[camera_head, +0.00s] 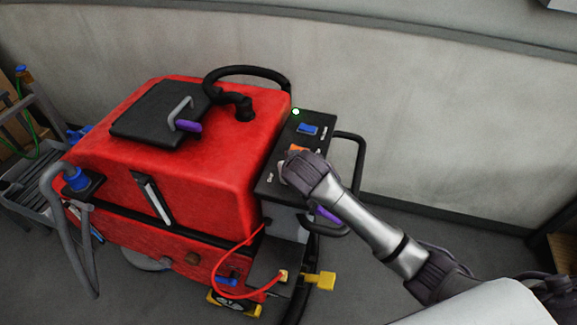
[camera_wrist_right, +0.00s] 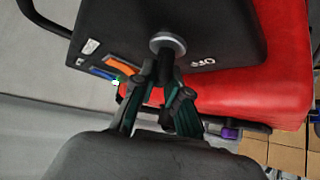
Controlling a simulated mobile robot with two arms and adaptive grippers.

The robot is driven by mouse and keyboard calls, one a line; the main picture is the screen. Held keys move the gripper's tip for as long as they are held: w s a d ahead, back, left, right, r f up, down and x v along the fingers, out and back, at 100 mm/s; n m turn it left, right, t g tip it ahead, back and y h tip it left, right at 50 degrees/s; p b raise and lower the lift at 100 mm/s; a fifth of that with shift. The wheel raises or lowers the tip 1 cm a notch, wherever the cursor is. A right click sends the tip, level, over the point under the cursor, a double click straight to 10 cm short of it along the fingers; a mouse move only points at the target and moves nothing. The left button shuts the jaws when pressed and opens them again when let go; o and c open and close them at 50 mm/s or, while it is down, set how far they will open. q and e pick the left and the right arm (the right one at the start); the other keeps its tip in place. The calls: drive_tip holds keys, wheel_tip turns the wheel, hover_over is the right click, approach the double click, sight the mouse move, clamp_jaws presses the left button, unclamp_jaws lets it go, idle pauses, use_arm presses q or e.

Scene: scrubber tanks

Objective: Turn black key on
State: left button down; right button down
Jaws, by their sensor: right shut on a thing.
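The black key (camera_wrist_right: 165,69) sits in a round silver lock (camera_wrist_right: 167,42) on the black control panel (camera_wrist_right: 110,25) in the right wrist view. An upside-down "OFF" label (camera_wrist_right: 203,62) is printed beside the lock. My right gripper (camera_wrist_right: 160,88) is shut on the key, with a finger on either side of it. In the head view my right gripper (camera_head: 287,168) reaches in from the lower right to the near end of the control panel (camera_head: 312,130) and covers the key there. My left gripper is not in view.
The red scrubber tank (camera_head: 215,140) stands left of the panel. An orange switch (camera_head: 298,149) and a blue switch (camera_head: 308,129) are close to my gripper. A green light (camera_head: 295,111) shows at the panel's edge. A black handle bar (camera_head: 361,165) curves along the right side.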

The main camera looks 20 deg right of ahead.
idle(0.4)
drive_tip(key=c, duration=1.2)
unclamp_jaws()
drive_tip(key=v, duration=1.2)
